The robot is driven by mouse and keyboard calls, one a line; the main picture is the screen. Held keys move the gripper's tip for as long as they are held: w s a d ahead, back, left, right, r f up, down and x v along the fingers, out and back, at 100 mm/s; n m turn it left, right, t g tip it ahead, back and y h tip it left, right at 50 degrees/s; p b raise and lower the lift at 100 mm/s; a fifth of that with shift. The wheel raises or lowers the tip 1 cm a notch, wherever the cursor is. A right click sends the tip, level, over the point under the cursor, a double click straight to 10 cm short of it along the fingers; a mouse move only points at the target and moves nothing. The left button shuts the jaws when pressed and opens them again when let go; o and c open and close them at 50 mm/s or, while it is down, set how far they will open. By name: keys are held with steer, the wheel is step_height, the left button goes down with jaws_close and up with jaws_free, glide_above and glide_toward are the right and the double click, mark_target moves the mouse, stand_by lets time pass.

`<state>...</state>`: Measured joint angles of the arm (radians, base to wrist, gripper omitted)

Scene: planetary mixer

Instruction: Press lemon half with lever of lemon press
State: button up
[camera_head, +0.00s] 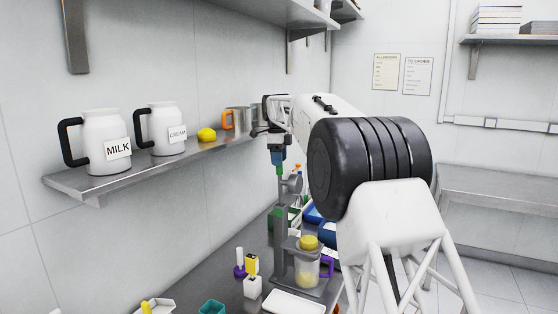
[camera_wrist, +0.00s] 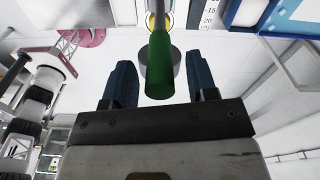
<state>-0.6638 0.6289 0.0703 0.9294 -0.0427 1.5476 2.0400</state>
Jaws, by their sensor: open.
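The lemon press (camera_head: 277,235) stands on the metal counter in the head view. A yellow lemon half (camera_head: 308,242) sits at its top, above a clear jug (camera_head: 306,272) with a purple handle. The press lever ends in a green handle (camera_wrist: 160,62), which runs between my gripper's two blue fingers in the wrist view. My gripper (camera_wrist: 161,78) is open, with a gap showing on each side of the handle. In the head view my gripper (camera_head: 278,154) is above the press, and my arm partly covers the area behind it.
A wall shelf (camera_head: 75,183) on the left holds a MILK jug (camera_head: 102,140), a CREAM jug (camera_head: 162,128), a yellow lemon (camera_head: 207,134) and metal cups. A white tray (camera_head: 294,303) and small coloured items (camera_head: 252,264) stand near the press.

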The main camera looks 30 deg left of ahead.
steer(key=shift+a+r, duration=0.15)
steer(key=shift+r, duration=1.65)
steer(key=shift+a+r, duration=0.1)
steer(key=shift+r, duration=1.7)
steer(key=c, duration=0.4)
steer(key=shift+d+r+n, duration=0.1)
steer(key=shift+d+n, duration=0.2)
steer(key=shift+n, duration=0.1)
steer(key=c, duration=0.5)
steer(key=n, duration=0.1)
steer(key=d+n+t+y, duration=0.1)
steer(key=s+d+n, duration=0.1)
steer(key=shift+d+r+n+y, duration=0.15)
steer(key=shift+r+n+y, duration=0.15)
steer(key=shift+n, duration=0.1)
jaws_close()
steer(key=s+d+n+t+y, duration=0.3)
steer(key=s+d+n+t, duration=0.1)
steer(key=d+n, duration=0.4)
steer(key=shift+s+d+r+n+t+y, duration=0.15)
steer(key=shift+s+d+n+t+y, duration=0.15)
steer(key=shift+s+n, duration=0.7)
steer(key=shift+w, duration=0.15)
